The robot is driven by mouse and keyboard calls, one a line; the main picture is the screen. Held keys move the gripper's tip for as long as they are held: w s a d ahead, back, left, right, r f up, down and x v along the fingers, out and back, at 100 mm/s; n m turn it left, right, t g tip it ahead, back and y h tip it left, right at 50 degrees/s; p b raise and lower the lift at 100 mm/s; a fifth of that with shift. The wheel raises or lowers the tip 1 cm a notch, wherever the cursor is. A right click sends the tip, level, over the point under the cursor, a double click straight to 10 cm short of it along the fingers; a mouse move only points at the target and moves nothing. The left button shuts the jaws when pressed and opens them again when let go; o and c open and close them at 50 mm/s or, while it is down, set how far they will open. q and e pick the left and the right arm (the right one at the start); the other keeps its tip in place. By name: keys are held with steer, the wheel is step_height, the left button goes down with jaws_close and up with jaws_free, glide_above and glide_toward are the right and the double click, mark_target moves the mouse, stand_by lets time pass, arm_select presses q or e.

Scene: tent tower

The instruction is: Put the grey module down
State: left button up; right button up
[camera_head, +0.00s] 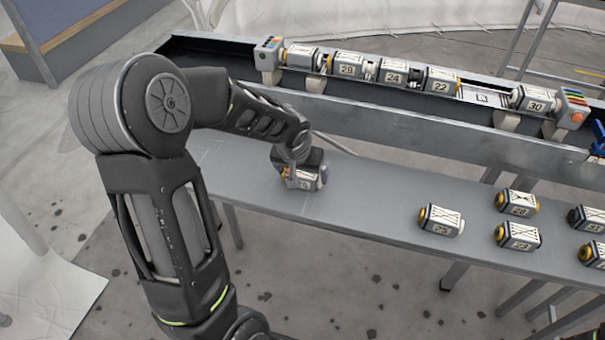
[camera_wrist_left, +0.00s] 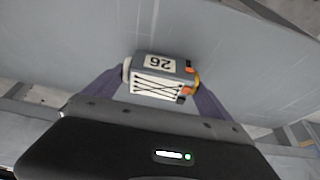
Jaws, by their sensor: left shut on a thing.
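The grey module (camera_head: 303,181), a small block with a white crossed label, is at the left part of the grey table (camera_head: 370,205). In the left wrist view the module (camera_wrist_left: 160,75) shows the number 26 and an orange and yellow end. My left gripper (camera_head: 305,170) is shut on it, with one purple finger on each end; the fingers also show in the left wrist view (camera_wrist_left: 162,85). The module is at or just above the table top; I cannot tell if it touches. My right gripper is not in view.
Several similar modules stand on the right of the table, the nearest one (camera_head: 441,219) well clear of my gripper. Behind, a long rail (camera_head: 400,125) holds a row of modules, with a gap at a white marked slot (camera_head: 483,97). The table between is bare.

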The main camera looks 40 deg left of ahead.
arm_select(q)
steer(key=shift+f, duration=0.25)
steer(key=shift+f, duration=0.2)
steer(key=o, duration=1.5)
steer(key=shift+o, duration=0.2)
steer(key=shift+r, duration=0.1)
steer(key=shift+r, duration=0.2)
steer(key=p+v, duration=0.1)
steer(key=v, duration=1)
steer(key=shift+s+r, duration=0.25)
steer(key=shift+r, duration=0.05)
steer(key=shift+d, duration=0.1)
